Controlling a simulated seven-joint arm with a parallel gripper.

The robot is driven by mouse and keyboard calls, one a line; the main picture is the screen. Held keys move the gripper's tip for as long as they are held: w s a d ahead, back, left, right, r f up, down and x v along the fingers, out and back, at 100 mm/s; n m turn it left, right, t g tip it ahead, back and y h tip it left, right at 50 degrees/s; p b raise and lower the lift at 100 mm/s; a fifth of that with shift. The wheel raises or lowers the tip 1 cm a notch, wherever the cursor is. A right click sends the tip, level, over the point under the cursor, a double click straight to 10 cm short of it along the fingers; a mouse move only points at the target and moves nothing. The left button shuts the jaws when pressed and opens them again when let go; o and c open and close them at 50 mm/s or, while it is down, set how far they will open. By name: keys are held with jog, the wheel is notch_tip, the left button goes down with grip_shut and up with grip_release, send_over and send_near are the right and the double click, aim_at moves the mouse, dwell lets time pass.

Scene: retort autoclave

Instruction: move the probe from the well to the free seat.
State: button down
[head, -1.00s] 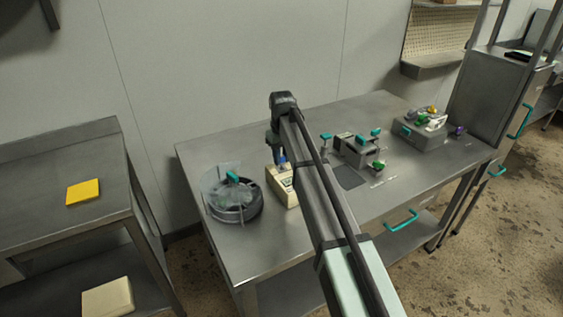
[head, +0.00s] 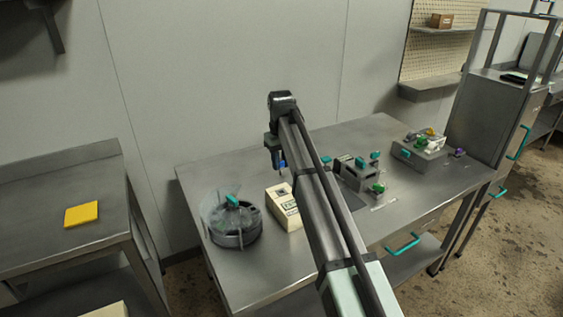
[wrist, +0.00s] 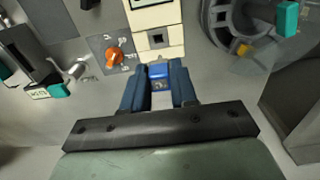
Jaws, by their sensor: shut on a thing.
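My gripper (wrist: 159,82) is shut on the blue-topped probe (wrist: 159,71), which sits between its two dark blue fingers. In the head view the probe (head: 283,164) hangs above the cream box (head: 281,208), with a gap below it. In the wrist view the cream box (wrist: 155,17) lies just ahead of the fingers. A small dark square opening (wrist: 157,39), which looks like the well, shows in its near face and appears empty. The probe's lower end is hard to see. I cannot tell which place is the free seat.
A round grey drum (head: 235,238) with a teal handle stands left of the box. A grey fixture (head: 352,174) with teal knobs stands to its right, and another block (head: 421,158) farther right. An orange knob (wrist: 113,56) shows in the wrist view. The front table strip is clear.

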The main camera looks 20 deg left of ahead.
jog(key=s+a+f+n, duration=0.3)
jog(key=s+a+f, duration=0.1)
jog(key=s+a, duration=0.3)
jog(key=shift+s+f+n, duration=0.3)
jog(key=shift+s+f, duration=0.1)
jog(key=shift+s, duration=0.7)
jog(key=shift+f, duration=0.1)
jog(key=shift+f, duration=0.85)
jog(key=shift+f, duration=2.45)
dwell(1.5)
jog(key=c, duration=0.8)
grip_release()
